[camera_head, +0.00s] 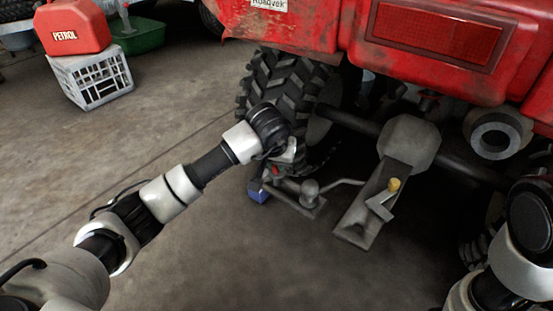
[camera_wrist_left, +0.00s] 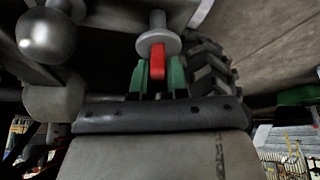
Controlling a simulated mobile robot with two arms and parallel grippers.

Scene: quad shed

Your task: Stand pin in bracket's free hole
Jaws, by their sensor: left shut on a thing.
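My left gripper (camera_wrist_left: 160,82) has green fingers, closed on a red part of the pin (camera_wrist_left: 157,62). A grey round collar (camera_wrist_left: 172,38) sits just beyond the fingertips in the left wrist view. In the head view, a small red spot (camera_head: 276,170) shows at my left gripper beside the rear tyre. A grey metal plate, seemingly the bracket (camera_head: 307,204), carries a round ball (camera_head: 310,187) just right of the gripper. The ball also shows in the left wrist view (camera_wrist_left: 46,36). I cannot see the free hole or tell whether the pin touches the bracket.
A knobbly tyre (camera_head: 277,85) and the red quad body (camera_head: 300,25) stand close behind. The floor in front is clear.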

